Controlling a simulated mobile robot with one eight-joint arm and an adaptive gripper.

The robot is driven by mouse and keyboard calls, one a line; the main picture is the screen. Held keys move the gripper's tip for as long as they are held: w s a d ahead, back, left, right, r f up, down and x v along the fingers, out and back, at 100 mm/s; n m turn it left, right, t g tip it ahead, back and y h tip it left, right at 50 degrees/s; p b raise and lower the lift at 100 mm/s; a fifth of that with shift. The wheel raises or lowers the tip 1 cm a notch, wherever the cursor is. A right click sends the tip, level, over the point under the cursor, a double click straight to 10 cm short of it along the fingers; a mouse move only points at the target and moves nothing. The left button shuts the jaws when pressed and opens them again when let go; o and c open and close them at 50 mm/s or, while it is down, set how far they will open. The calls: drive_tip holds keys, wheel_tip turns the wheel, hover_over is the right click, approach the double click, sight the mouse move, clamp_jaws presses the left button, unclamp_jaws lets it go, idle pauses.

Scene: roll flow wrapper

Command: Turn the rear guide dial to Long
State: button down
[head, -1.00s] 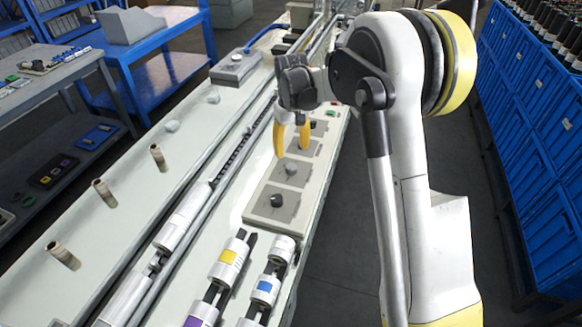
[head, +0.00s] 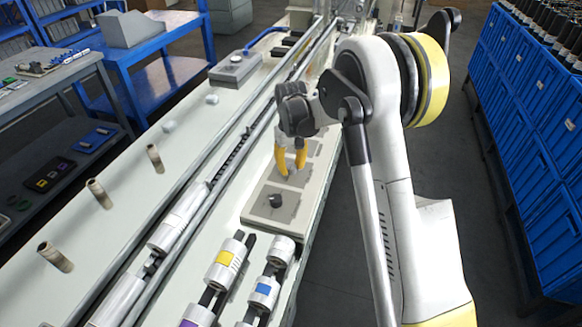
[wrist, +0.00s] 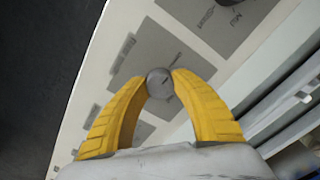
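In the head view, a row of dark square dial plates runs along the machine top. The nearest dial (head: 276,201) is plain to see. My gripper (head: 292,173) is low over the second plate from the near end, yellow fingers pointing down. In the wrist view, the fingertips of my gripper (wrist: 159,80) stand on both sides of a round grey dial (wrist: 159,83) and appear to touch it. It has a short dark pointer mark. The plate labels are too small to read, so I cannot tell which dial is named rear guide.
Long rails run left of the plates. Blue crates (head: 530,130) stand across the right aisle.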

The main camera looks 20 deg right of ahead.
sight(291, 166)
drive_tip(key=shift+m, duration=0.3)
drive_tip(key=m+p, duration=0.1)
drive_tip(key=m, duration=0.4)
drive_tip(key=shift+m, duration=0.3)
drive_tip(key=m, duration=0.5)
drive_tip(key=shift+p, duration=0.3)
drive_tip(key=shift+m, duration=0.4)
drive_tip(key=c, duration=1)
unclamp_jaws()
wheel_tip(291, 166, up, 12)
